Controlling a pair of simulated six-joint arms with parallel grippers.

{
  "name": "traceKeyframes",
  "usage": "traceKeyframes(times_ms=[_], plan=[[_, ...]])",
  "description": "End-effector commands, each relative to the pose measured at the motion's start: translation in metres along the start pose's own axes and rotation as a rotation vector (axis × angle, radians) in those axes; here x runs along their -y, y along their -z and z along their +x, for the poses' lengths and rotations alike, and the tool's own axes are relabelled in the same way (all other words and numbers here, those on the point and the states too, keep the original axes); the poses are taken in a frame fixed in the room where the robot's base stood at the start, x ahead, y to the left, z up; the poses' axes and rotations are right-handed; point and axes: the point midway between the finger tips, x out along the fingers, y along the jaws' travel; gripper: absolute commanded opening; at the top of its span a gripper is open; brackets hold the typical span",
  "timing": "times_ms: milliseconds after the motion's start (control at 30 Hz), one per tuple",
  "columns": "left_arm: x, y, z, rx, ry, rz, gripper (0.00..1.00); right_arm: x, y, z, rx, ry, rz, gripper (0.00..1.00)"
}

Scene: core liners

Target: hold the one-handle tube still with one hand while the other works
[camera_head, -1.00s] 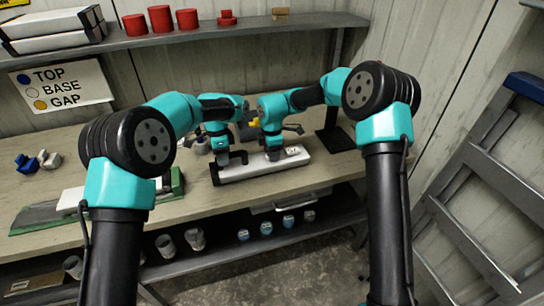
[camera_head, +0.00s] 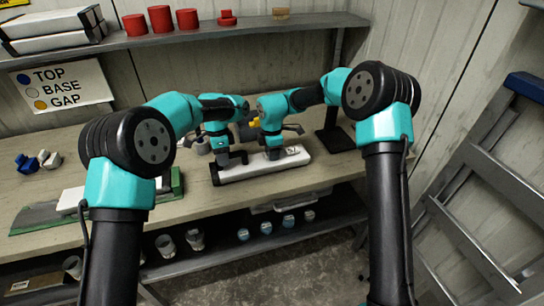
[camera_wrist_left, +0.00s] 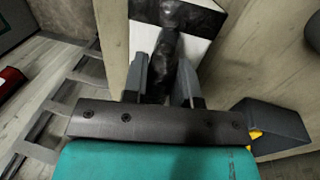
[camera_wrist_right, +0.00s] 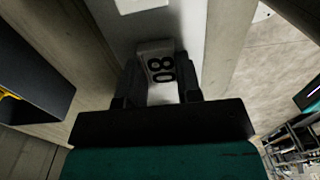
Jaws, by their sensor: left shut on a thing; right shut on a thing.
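The one-handle tube, a long white body (camera_head: 254,170) with black at its left end, lies on the bench in the head view. My left gripper (camera_head: 229,164) is at its left part. In the left wrist view, my left gripper (camera_wrist_left: 165,85) is shut on a black handle (camera_wrist_left: 165,60) crossing the white body. My right gripper (camera_head: 276,153) is farther right along the tube. In the right wrist view, my right gripper (camera_wrist_right: 161,92) is shut on a white piece marked with black digits (camera_wrist_right: 160,70). I cannot tell whether that piece is part of the tube.
A green-edged tray (camera_head: 177,183) stands left of the tube, with blue and white pieces (camera_head: 36,161) farther left. A dark holder with yellow inside (camera_wrist_right: 35,85) is beside my right gripper. Several cups stand on the lower shelf (camera_head: 225,255). A ladder (camera_head: 480,190) leans at the right.

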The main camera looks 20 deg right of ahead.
Motion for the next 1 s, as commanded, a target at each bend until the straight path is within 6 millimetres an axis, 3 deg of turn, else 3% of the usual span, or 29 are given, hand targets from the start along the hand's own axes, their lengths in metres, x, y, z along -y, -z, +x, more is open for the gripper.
traceKeyframes(times_ms=[1000], plan=[[-0.001,0.000,0.004,0.002,-0.008,-0.001,0.00,0.001,0.000,-0.024,0.000,-0.002,0.000,0.00]])
